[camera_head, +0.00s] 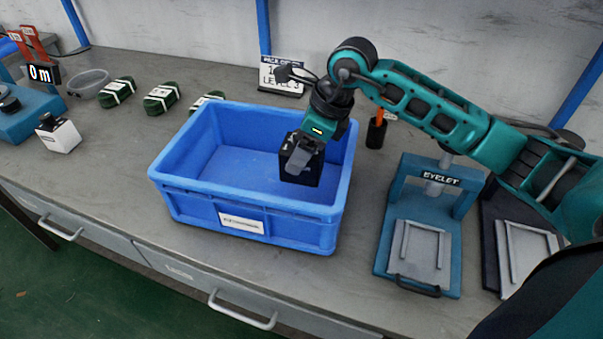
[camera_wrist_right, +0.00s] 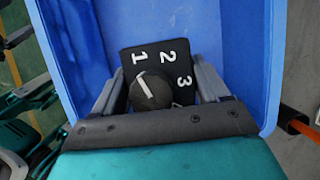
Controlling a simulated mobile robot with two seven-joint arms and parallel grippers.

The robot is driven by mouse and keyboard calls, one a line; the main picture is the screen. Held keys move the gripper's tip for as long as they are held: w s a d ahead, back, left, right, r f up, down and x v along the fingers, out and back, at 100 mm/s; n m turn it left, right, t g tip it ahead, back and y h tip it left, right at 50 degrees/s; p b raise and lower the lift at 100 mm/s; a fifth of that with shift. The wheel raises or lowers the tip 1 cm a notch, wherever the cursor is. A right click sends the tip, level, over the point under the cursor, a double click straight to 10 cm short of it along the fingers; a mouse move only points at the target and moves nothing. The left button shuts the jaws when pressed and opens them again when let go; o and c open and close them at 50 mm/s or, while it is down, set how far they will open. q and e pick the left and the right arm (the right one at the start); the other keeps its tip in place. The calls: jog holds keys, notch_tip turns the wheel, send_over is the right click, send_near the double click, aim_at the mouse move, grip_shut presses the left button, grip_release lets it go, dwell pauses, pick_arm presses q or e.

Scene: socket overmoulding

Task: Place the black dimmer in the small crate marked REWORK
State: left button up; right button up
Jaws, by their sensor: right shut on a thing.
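The black dimmer (camera_head: 312,174) is a dark block, and in the wrist view its face (camera_wrist_right: 147,58) shows white 1, 2 and 3 and a round knob with a white line. My right gripper (camera_head: 301,158) is shut on it, with a grey finger on each side in the wrist view (camera_wrist_right: 160,86). The dimmer is inside the walls of the blue crate (camera_head: 253,195), towards its right side. I cannot tell whether it touches the crate floor. The crate's white front label (camera_head: 241,222) is too small to read. My left gripper is not in view.
A teal EYELET press (camera_head: 442,180) stands right of the crate. A black holder with an orange-tipped thing (camera_head: 376,133) and a sign (camera_head: 283,77) stand behind.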

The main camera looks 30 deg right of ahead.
aim_at(304, 171)
jog(key=shift+f, duration=3.4)
jog(key=shift+f+b, duration=0.2)
jog(key=shift+b, duration=0.15)
jog(key=o, duration=1.1)
jog(key=shift+d+r, duration=0.1)
jog(key=shift+r, duration=0.4)
jog(key=p+v, duration=0.1)
jog(key=v, duration=1)
jog(key=shift+s+r, duration=0.15)
jog(key=shift+s, duration=0.05)
